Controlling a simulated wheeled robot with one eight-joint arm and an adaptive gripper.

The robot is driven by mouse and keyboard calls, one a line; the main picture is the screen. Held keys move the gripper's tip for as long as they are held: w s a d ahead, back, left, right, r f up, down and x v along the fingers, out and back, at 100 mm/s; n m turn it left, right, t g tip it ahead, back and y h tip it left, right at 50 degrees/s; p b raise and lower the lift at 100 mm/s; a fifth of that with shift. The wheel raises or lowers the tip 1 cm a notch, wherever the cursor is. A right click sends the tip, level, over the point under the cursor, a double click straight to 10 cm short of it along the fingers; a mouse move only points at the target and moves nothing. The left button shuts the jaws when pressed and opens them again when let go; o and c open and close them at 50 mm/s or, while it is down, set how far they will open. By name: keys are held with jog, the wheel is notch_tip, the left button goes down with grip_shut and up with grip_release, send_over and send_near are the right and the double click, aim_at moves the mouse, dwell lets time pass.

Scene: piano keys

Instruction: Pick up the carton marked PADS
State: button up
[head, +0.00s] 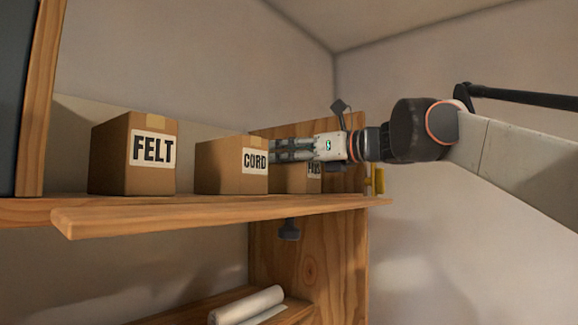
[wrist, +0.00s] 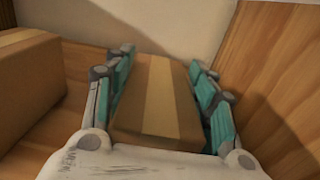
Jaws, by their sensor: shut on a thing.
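Three cardboard cartons stand in a row on the wooden shelf (head: 150,212). The right one (head: 297,183) is partly hidden behind my gripper, and only part of its label shows, too small to read fully. The other two are marked FELT (head: 153,150) and CORD (head: 254,160). My gripper (head: 285,150) reaches in from the right at the height of the right carton's top. In the wrist view my gripper (wrist: 163,85) has one teal-padded finger on each side of a taped carton (wrist: 158,115), shut on it. Whether the carton is off the shelf cannot be told.
Another carton (wrist: 25,85) stands close at left in the wrist view. A wooden side panel (wrist: 275,75) is close at right. A raised wooden lip (head: 200,212) runs along the shelf front. White rolls (head: 247,305) lie on a lower shelf.

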jog(key=shift+r, duration=0.1)
notch_tip(320, 180, up, 20)
jog(key=p, duration=0.8)
jog(key=shift+f, duration=0.2)
